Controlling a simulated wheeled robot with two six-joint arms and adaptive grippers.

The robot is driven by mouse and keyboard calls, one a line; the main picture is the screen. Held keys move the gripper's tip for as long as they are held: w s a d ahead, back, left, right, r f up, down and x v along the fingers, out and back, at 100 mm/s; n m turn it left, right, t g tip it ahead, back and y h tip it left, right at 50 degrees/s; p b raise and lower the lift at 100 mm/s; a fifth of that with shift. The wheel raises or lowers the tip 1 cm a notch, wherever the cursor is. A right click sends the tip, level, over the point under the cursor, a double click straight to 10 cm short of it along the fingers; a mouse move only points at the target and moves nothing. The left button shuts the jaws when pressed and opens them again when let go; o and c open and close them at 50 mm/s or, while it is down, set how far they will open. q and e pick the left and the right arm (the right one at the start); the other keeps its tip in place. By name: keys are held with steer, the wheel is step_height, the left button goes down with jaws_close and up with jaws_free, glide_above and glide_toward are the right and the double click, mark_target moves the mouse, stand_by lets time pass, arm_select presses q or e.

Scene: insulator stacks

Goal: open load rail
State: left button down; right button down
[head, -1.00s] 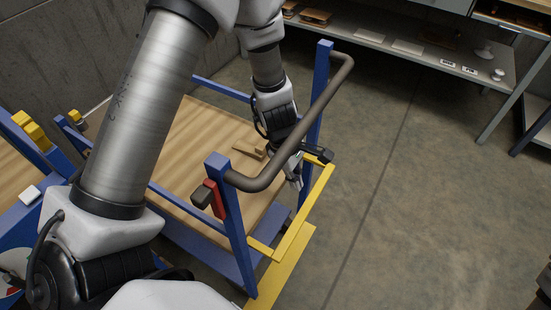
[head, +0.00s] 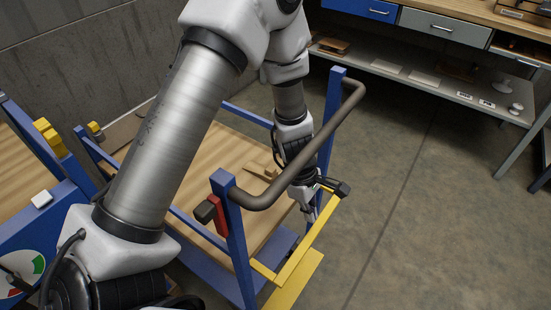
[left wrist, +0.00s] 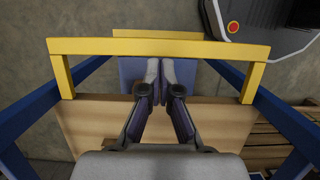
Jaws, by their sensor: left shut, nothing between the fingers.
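The yellow rail (head: 308,242) spans the end of a blue cart, below its dark grey handle bar (head: 300,150). It also shows in the left wrist view (left wrist: 210,50) as a bar across the top with two short side arms. My left gripper (head: 312,214) reaches down past the handle to the inner side of the rail. In the left wrist view its fingertips (left wrist: 153,66) are together and empty, close to the middle of the bar. I cannot tell whether they touch it. My right gripper is not in view.
A red latch with a dark knob (head: 214,213) is on the near blue post (head: 236,240). A wooden block (head: 263,172) lies on the wooden deck (head: 205,165). Another yellow strip (head: 295,283) is lower down. A workbench (head: 440,75) stands behind; the floor right is clear.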

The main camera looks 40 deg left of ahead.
arm_select(q)
steer(key=shift+r, duration=0.1)
steer(key=v, duration=0.7)
steer(key=shift+a+r, duration=0.1)
